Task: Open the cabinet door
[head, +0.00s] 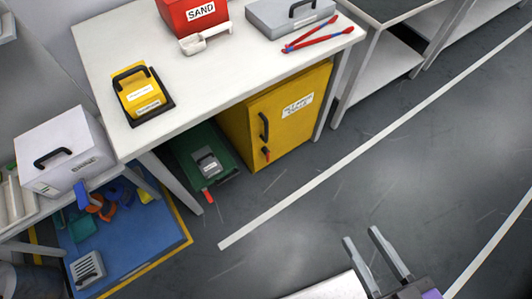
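A yellow cabinet (289,117) stands on the floor under the white table. Its door faces the lower right and looks shut. The door carries a black vertical handle (264,127) near its left edge, a red latch or key (266,153) below that, and a white label (297,105). My gripper (361,241) is at the bottom of the head view, to the lower right of the cabinet and well apart from it. Its two grey fingers are spread with nothing between them.
The white table (230,85) overhangs the cabinet, with a table leg (331,95) at its right. A green container (192,150) sits left of the cabinet. A blue mat (120,240) with loose items lies at lower left.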

